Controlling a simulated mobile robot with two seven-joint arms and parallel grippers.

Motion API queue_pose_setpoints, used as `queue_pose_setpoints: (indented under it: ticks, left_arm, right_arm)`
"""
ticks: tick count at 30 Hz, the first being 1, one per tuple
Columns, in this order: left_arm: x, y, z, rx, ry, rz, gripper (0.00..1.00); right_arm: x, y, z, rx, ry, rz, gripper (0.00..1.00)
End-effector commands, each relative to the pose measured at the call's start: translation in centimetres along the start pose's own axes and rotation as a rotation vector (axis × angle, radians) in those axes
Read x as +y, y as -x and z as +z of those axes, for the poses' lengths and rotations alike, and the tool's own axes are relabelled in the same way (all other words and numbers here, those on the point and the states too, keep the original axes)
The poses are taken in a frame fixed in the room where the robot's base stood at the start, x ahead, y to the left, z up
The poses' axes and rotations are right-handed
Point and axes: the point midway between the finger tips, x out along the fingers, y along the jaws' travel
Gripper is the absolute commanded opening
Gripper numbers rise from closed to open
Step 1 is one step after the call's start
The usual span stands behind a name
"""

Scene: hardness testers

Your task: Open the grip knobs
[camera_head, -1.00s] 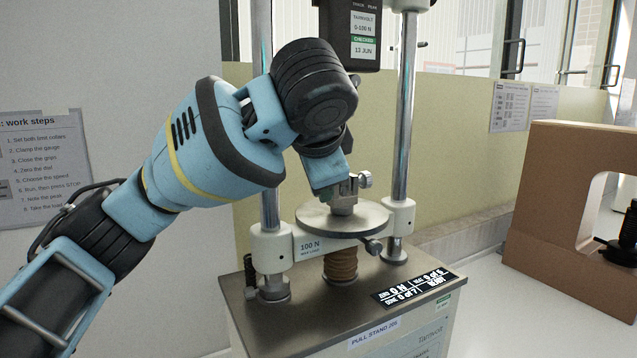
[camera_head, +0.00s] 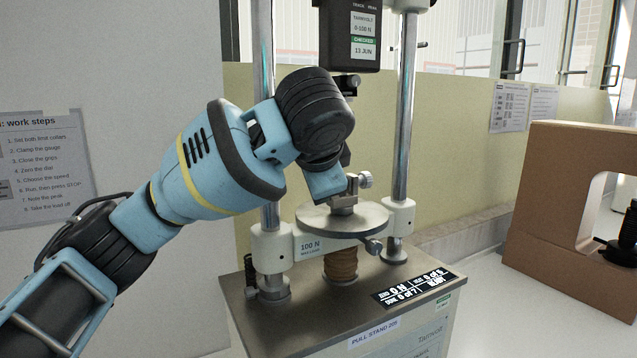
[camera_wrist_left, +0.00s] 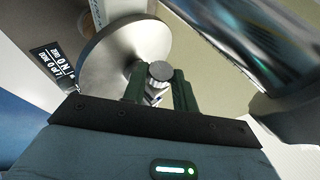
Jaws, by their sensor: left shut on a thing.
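The lower grip (camera_head: 343,203) is a small metal clamp on the round plate of the pull stand. A silver knob (camera_head: 366,180) shows at its right side. My left gripper (camera_head: 345,190) reaches down to this grip from the left, and its fingertips are mostly hidden in the head view. In the left wrist view, the dark green fingers of my left gripper (camera_wrist_left: 159,84) are shut on a round knurled grip knob (camera_wrist_left: 160,72). A small upper knob (camera_head: 354,82) shows below the black gauge (camera_head: 350,35). My right gripper is not in view.
The round plate (camera_head: 318,218) lies under the grip, between two upright chrome columns (camera_head: 403,110). A dark display (camera_head: 412,288) lies on the stand's base (camera_head: 300,318). A brown frame (camera_head: 560,190) stands at the right, with free white surface before it.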

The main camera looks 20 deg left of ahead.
Motion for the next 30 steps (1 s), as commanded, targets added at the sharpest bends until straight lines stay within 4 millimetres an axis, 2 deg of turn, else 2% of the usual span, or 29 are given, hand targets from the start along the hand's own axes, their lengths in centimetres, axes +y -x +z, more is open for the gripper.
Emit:
queue_pose_setpoints:
  ticks: [11,30]
  left_arm:
    - [0.2,0.0,0.0,0.001,-0.031,-0.069,0.05]
    - [1.0,-0.2,0.1,0.001,-0.196,-0.471,0.05]
  right_arm:
    - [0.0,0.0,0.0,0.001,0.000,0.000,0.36]
    - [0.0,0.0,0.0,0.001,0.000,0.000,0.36]
